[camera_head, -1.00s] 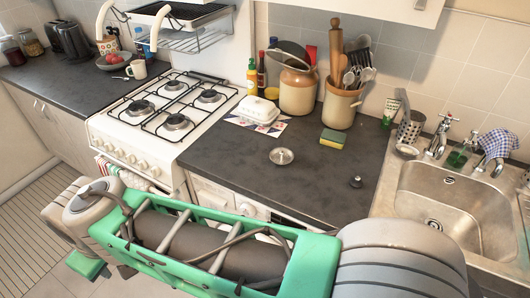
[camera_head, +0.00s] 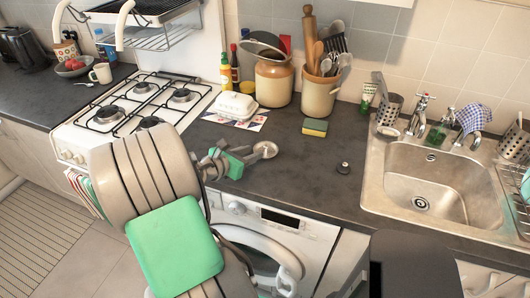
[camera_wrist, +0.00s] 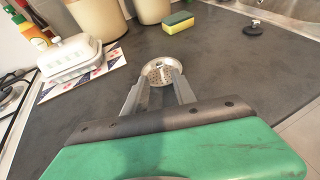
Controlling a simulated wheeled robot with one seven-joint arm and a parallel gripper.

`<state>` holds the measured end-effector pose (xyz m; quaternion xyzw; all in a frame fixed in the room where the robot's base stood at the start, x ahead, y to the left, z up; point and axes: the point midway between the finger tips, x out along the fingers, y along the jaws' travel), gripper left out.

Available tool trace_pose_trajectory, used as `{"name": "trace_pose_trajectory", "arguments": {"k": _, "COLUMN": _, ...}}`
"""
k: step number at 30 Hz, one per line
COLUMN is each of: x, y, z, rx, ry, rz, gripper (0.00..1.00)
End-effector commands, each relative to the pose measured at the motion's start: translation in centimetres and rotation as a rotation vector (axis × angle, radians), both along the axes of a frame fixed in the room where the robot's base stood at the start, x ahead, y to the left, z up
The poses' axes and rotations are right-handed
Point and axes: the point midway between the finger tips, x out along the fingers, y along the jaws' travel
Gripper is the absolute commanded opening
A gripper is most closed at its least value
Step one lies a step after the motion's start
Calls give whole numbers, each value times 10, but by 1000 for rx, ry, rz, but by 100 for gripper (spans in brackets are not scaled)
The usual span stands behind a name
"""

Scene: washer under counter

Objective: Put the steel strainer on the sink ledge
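The steel strainer (camera_head: 265,150) is a small round metal piece over the dark counter, near its front edge. In the wrist view the strainer (camera_wrist: 160,66) shows its perforated part and lies just at the fingertips. My gripper (camera_head: 238,157) reaches it from the left in the head view. In the wrist view the two fingers of my gripper (camera_wrist: 160,84) stand apart, with their tips at the strainer's near side; a firm hold is not visible. The sink ledge (camera_head: 374,170) is the steel rim around the basin at the right.
A black plug (camera_head: 343,168) and a sponge (camera_head: 315,127) lie on the counter. A butter dish (camera_head: 234,105), a lidded jar (camera_head: 273,82) and a utensil crock (camera_head: 319,95) stand behind. A perforated holder (camera_head: 389,112) and taps line the sink's back. The counter before the sink is mostly clear.

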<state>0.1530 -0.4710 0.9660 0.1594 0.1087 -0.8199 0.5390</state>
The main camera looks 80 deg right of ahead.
Motion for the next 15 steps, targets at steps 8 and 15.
{"name": "trace_pose_trajectory", "arguments": {"k": 8, "x": -19, "y": -37, "z": -15, "rx": 1, "ry": -4, "rz": -6, "gripper": 32}}
{"name": "trace_pose_trajectory", "arguments": {"k": 15, "x": -26, "y": -58, "z": -25, "rx": 0, "ry": -7, "rz": 0, "gripper": 32}}
